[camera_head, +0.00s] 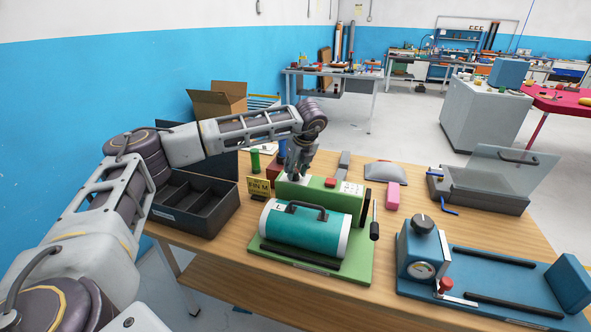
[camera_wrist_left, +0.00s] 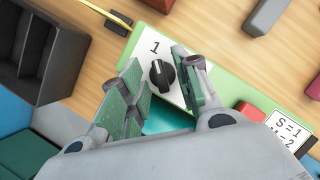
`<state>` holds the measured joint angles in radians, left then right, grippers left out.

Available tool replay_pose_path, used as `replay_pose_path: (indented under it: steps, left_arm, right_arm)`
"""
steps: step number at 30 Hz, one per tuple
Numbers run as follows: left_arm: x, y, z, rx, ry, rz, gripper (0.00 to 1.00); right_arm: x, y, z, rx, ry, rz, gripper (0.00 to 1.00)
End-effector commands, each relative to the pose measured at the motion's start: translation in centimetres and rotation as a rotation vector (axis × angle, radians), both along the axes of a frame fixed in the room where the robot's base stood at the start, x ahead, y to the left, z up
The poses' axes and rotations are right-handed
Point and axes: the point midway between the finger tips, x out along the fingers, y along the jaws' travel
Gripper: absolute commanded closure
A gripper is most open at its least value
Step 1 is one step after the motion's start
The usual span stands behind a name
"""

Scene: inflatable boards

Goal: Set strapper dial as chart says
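The green strapper (camera_head: 325,196) stands on the wooden table. A teal roll with white ends (camera_head: 300,230), marked "L", lies in front of its upright part. In the left wrist view the black dial (camera_wrist_left: 162,75) sits on a white plate; a "1" shows beside it. The chart (camera_wrist_left: 286,130) reads "S=1" and "M=2"; its lower part is hidden. The chart also shows in the head view (camera_head: 352,188), too small to read. My left gripper (camera_head: 297,177) is over the dial, open, with one finger on each side; contact cannot be told. My right gripper is out of view.
A yellow sign (camera_head: 258,187) and a black divided tray (camera_head: 197,205) stand left of the strapper. A red block (camera_head: 330,182) is on its top. A black-handled lever (camera_head: 374,228) is at its right. A blue machine (camera_head: 500,275) occupies the front right.

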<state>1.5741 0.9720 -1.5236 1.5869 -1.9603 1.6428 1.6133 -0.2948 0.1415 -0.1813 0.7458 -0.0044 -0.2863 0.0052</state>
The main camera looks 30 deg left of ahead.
Motion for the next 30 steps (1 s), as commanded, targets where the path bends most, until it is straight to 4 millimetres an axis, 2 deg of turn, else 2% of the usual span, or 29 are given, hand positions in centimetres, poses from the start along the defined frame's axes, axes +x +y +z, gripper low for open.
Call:
replay_pose_path:
  steps: [11,18,30]
  left_arm:
    - [0.07,0.1,-0.27,0.0,-0.001,0.0,0.69]
    - [0.06,0.09,-0.26,0.0,-0.001,0.0,1.0]
    - [0.04,0.09,-0.31,0.0,0.0,-0.018,1.0]
  right_arm:
    - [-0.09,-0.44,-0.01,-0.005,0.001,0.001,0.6]
    - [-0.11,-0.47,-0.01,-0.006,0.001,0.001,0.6]
    - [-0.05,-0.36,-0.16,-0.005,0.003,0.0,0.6]
